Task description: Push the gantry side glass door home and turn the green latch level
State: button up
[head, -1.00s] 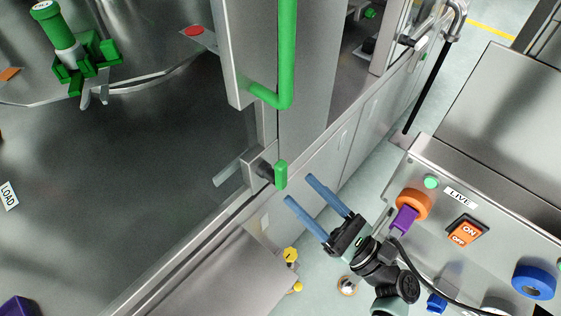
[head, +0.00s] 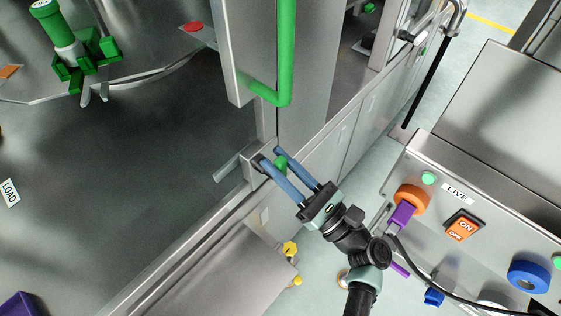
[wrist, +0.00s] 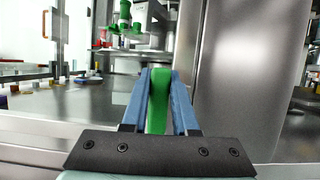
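The green latch (head: 281,163) stands upright at the metal corner post, by the top edge of the machine wall. My gripper (head: 270,156) reaches it from the lower right, with one blue finger on each side. In the wrist view the latch (wrist: 159,100) fills the narrow gap between the fingers, so my gripper (wrist: 160,82) appears shut on it. A small metal block (head: 252,165) sits behind the latch, partly hidden by a finger. The glass door's pane is hard to make out, so I cannot tell how far it is closed.
A long green handle (head: 285,60) is on the metal column (head: 306,75) just above the latch. A control box (head: 450,185) with knobs and an orange switch (head: 464,227) stands at the right. Yellow knobs (head: 290,249) are below. Open floor lies between.

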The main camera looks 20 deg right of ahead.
grip_shut()
dwell(0.9)
jog(key=shift+a+f+n, duration=0.1)
jog(key=shift+n, duration=0.2)
jog(key=shift+s+a+f+n+g+y+b, duration=0.5)
jog(key=shift+n+g+b, duration=0.65)
jog(key=shift+n, duration=1.7)
jog(key=shift+s+a+f+n+g+y+b, duration=0.3)
jog(key=shift+a+n+g+y+b, duration=0.55)
jog(key=shift+n, duration=1.95)
jog(key=shift+s+a+f+n+g+y+b, duration=0.3)
jog(key=shift+n+g+b, duration=1.1)
jog(key=shift+n, duration=1.45)
jog(key=shift+d+f, duration=0.1)
jog(key=shift+f, duration=0.1)
jog(key=o, duration=0.7)
grip_release()
